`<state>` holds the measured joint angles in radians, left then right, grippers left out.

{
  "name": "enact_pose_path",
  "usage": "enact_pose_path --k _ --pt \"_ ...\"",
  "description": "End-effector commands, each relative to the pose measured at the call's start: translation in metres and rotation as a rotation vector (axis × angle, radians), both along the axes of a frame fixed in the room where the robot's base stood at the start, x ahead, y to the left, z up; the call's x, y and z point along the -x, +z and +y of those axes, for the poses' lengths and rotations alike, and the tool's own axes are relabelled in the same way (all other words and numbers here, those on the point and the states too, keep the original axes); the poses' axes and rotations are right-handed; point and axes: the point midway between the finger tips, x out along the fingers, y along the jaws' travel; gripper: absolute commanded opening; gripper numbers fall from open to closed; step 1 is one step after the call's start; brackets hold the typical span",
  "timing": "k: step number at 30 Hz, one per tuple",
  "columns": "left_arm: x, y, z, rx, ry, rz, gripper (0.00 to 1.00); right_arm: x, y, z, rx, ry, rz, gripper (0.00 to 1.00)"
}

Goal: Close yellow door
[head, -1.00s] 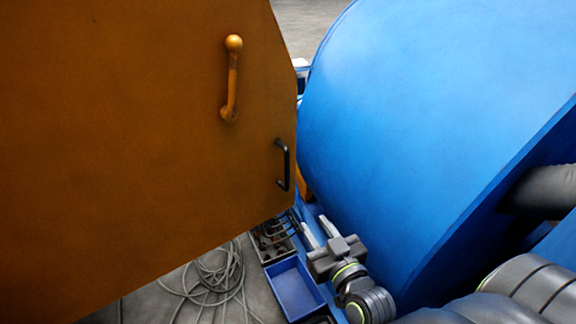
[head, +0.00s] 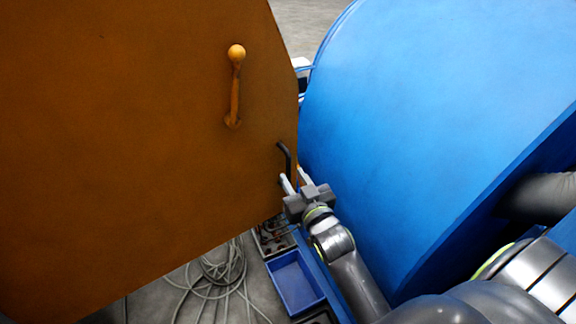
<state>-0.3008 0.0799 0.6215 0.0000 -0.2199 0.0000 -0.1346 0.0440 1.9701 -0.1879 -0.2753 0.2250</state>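The yellow door (head: 130,150), orange-yellow in this light, fills the left of the head view and stands open, swung out from the blue drum machine (head: 430,120). It carries a yellow lever handle (head: 235,88) and, near its right edge, a black bar handle (head: 285,157). My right gripper (head: 293,180) is at the lower end of the black handle, its two light fingers spread apart, one on each side of the handle's lower part. Whether they touch it I cannot tell. My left gripper is not in view.
A blue bin (head: 296,281) stands on the floor below the gripper, beside a tray of small tools (head: 272,238). A coiled grey cable (head: 218,278) lies on the floor below the door. The blue drum is close to my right arm.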

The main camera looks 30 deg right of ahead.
Motion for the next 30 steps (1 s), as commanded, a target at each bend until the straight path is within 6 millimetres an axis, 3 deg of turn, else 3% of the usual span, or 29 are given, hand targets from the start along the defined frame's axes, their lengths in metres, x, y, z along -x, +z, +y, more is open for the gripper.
enact_pose_path --k 3,9,20,27,30 --pt "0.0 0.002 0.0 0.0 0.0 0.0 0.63 -0.02 0.001 -0.002 0.003 0.0 -0.001 0.32" --pt "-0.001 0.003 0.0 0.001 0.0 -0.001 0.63 -0.039 0.0 -0.003 0.0 0.0 0.0 0.32" --pt "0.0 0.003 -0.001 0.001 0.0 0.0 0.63 -0.043 0.0 -0.004 0.0 -0.001 0.0 0.32" --pt "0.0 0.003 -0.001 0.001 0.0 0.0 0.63 -0.042 0.0 -0.004 0.0 -0.001 0.0 0.01" --pt "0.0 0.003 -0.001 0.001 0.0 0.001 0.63 -0.042 0.0 -0.004 0.0 0.0 0.0 0.0"
